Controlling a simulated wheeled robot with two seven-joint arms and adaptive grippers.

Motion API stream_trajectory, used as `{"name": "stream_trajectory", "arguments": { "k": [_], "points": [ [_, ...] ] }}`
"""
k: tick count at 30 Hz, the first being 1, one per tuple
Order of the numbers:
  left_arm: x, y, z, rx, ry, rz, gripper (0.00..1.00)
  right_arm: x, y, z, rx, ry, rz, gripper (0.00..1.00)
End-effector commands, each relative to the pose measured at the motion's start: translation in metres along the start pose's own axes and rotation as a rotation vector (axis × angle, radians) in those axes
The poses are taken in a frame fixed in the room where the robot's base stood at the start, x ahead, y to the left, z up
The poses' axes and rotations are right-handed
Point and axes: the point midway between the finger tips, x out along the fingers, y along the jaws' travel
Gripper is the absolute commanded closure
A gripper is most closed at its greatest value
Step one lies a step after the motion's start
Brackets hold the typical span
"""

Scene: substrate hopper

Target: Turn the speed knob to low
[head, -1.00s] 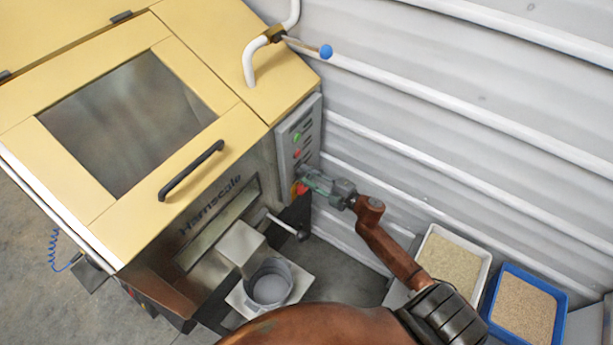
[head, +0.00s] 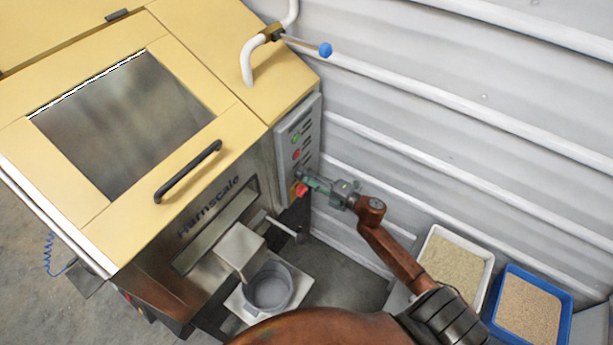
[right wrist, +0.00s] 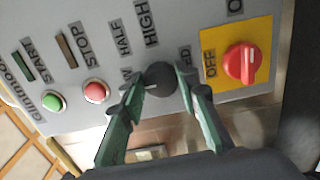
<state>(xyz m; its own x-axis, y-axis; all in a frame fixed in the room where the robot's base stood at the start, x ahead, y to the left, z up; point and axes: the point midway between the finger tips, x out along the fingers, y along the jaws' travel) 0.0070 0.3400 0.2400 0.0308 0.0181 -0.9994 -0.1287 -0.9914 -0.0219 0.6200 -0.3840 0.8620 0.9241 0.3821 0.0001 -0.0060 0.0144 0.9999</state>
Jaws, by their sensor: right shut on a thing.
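The speed knob (right wrist: 160,80) is a round dark knob on the grey control panel (head: 297,135) of the yellow hopper machine. In the right wrist view it sits between the two green fingers of my right gripper (right wrist: 157,98), which is shut on it. A pale mark shows on the knob's near side, toward the lower left. The HIGH label is above it, and the other labels are partly hidden by the fingers. In the head view my right gripper (head: 312,181) reaches the lower part of the panel and hides the knob. My left gripper is not in view.
A red switch on a yellow plate (right wrist: 243,64) is just right of the knob. A green button (right wrist: 53,102) and a red button (right wrist: 96,91) are to its left. A black-ended lever (head: 300,236) is below the panel. Ribbed wall stands right of the machine.

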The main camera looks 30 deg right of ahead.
Motion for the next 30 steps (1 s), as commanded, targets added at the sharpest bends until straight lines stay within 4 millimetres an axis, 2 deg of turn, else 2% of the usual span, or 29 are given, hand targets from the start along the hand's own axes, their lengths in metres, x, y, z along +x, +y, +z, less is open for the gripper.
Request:
{"name": "stream_trajectory", "arguments": {
  "k": [5,6,13,23,26,30],
  "points": [
    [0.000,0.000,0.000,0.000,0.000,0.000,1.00,-0.001,-0.001,0.000,-0.002,0.000,-0.002,0.95],
    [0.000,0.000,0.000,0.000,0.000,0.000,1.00,-0.001,-0.001,0.000,-0.002,0.000,-0.002,0.70],
    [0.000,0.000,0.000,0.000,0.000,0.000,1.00,0.000,-0.001,0.000,0.000,0.000,-0.001,0.54],
    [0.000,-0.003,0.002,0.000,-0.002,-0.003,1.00,-0.002,-0.001,0.000,0.001,0.000,-0.001,0.53],
    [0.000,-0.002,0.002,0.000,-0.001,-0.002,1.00,-0.011,-0.001,0.000,0.001,0.000,-0.001,0.53],
    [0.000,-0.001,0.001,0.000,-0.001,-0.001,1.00,-0.036,-0.002,0.000,0.002,-0.001,-0.003,0.53]
  ]
}}
